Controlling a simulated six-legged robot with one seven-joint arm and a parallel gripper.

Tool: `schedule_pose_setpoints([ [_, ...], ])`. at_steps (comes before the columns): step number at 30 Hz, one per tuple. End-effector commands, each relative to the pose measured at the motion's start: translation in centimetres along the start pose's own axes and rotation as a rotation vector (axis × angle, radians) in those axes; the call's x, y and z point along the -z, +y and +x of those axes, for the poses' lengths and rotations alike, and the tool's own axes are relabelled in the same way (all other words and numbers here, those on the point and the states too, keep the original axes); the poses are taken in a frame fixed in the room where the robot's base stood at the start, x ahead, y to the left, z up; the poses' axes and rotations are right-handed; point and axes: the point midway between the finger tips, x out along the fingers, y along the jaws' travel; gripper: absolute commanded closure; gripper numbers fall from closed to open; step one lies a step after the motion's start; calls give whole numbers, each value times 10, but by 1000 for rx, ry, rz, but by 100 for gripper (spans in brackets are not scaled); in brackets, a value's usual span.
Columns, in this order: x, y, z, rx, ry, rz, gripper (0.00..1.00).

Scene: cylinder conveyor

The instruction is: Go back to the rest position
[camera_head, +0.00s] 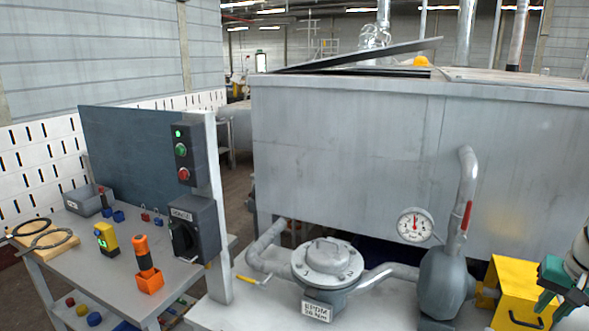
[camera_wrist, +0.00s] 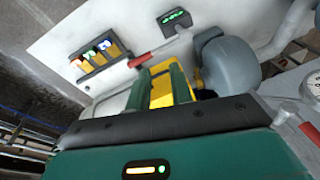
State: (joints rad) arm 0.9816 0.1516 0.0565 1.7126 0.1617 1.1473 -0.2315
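My gripper (camera_head: 553,300) is at the far right edge of the head view, green with dark parts, in front of and above a yellow box (camera_head: 508,282) with a black handle. In the wrist view my gripper (camera_wrist: 160,78) shows two green fingers standing apart, with no held object visible between them. Yellow of the box (camera_wrist: 162,92) shows behind the fingers. Whether the gripper touches the box cannot be told. Most of my arm is outside the head view.
A large grey tank (camera_head: 350,140) stands behind. At left, a workbench (camera_head: 75,260) holds tools, including an orange-handled one (camera_head: 142,252) in a holder, beside a switch panel (camera_head: 195,228).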

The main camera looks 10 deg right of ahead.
Motion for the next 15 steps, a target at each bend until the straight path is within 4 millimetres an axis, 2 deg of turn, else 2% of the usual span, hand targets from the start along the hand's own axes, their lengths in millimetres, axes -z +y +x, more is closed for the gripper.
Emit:
schedule_pose_setpoints([
  [1, -4, -15, -4, -4, 8, -24, 78],
  [8, -31, -74, -15, -13, 34, -119, 78],
  [11, -50, -104, -20, -17, 52, -173, 78],
  [15, -92, -151, -28, -14, 86, -275, 78],
])
